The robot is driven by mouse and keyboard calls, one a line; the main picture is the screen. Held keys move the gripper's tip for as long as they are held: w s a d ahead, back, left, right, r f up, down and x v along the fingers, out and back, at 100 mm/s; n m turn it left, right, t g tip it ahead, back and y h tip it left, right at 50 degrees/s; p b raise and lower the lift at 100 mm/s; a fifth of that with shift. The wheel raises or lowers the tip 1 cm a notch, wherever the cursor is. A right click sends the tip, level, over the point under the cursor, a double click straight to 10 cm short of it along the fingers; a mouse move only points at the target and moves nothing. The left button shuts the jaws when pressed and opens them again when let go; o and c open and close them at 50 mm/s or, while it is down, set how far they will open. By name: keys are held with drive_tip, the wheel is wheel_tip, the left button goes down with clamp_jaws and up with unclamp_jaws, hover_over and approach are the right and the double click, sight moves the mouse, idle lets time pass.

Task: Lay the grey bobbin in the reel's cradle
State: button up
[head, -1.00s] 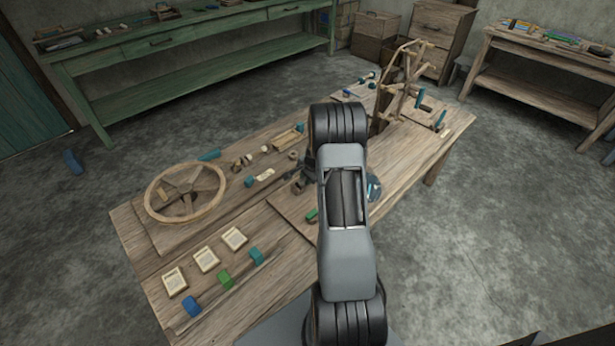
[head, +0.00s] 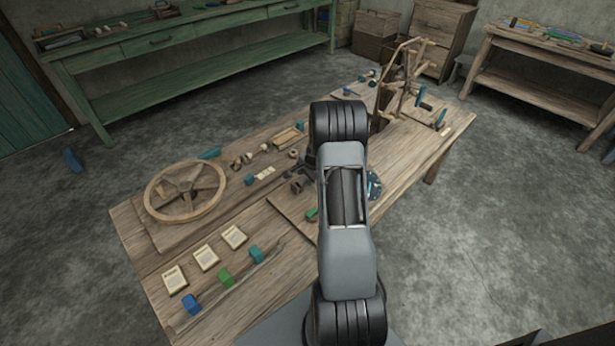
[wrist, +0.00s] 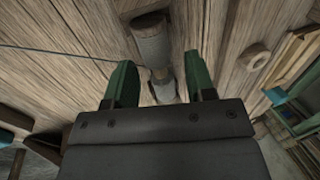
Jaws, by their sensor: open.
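My gripper (wrist: 158,60) is open, its two green-lined fingers apart in the wrist view. A grey cylindrical piece that looks like the grey bobbin (wrist: 151,44) lies over the wood just beyond and between the fingertips. A second grey length (wrist: 165,91) continues nearer, between the fingers, past a brown section; whether both are one bobbin I cannot tell. Neither finger visibly grips it. In the head view my arm mostly hides the gripper. The wooden reel (head: 402,80) stands at the table's far end; I cannot make out its cradle clearly.
A spoked wooden wheel (head: 186,191) lies on the table's left part. Pale cards (head: 205,257) and blue, green and teal blocks (head: 226,277) sit at the near left. A thin dark thread (wrist: 60,50) runs toward the grey piece. A small wooden ring (wrist: 254,57) lies to its right.

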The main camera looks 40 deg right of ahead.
drive_tip(key=p+v, duration=0.2)
drive_tip(key=v, duration=1.1)
drive_tip(key=shift+r, duration=0.2)
drive_tip(key=shift+s, duration=0.1)
